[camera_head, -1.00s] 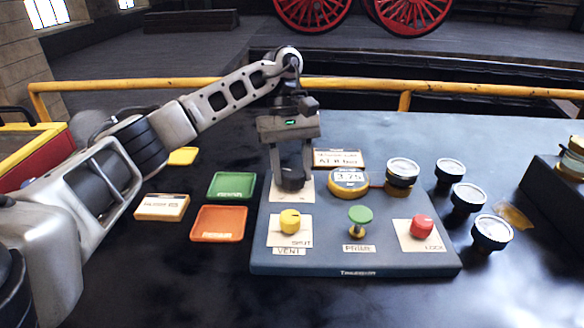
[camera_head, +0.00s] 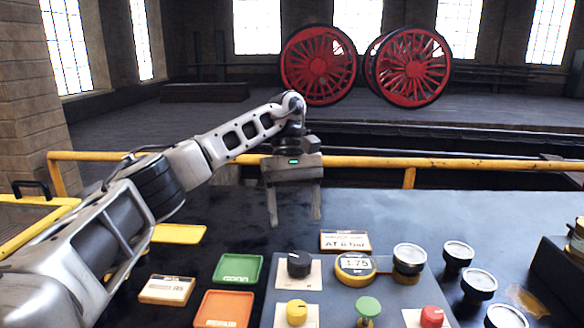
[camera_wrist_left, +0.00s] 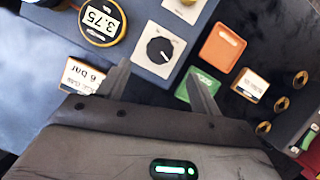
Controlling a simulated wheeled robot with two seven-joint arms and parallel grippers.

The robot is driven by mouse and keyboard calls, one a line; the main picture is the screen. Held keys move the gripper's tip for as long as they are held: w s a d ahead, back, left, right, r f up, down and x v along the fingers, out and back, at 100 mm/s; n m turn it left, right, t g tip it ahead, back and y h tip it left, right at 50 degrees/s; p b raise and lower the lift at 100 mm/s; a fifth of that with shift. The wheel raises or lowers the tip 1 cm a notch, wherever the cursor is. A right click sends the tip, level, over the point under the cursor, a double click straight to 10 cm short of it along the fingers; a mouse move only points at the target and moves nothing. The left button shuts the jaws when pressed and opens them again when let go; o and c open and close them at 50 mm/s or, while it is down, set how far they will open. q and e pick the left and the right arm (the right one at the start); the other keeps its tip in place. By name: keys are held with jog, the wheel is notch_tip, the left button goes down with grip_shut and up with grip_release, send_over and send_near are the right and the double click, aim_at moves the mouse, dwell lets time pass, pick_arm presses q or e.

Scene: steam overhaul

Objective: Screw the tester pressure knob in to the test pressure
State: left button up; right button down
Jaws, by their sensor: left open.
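The black pressure knob (camera_head: 299,263) sits on a white plate on the blue tester panel. It also shows in the left wrist view (camera_wrist_left: 159,50), with a white pointer mark. The round yellow-rimmed gauge (camera_head: 356,267) to its right reads 3.75 in the left wrist view (camera_wrist_left: 100,19). A sign (camera_head: 345,241) behind the gauge appears to read "at 6 bar". My left gripper (camera_head: 294,217) is open and empty, its fingers pointing down above and behind the knob, apart from it. Its fingers also show in the left wrist view (camera_wrist_left: 158,72). My right gripper is not in view.
Yellow (camera_head: 297,312), green (camera_head: 368,306) and red (camera_head: 432,316) knobs stand at the panel's front. Green (camera_head: 238,269) and orange (camera_head: 222,309) trays lie to the left. Several dial gauges (camera_head: 458,253) stand at right. A yellow rail (camera_head: 385,161) runs behind the table.

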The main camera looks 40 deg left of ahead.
pick_arm(q)
jog(key=p+v, duration=0.3)
jog(key=v, duration=0.4)
jog(key=shift+a, duration=0.1)
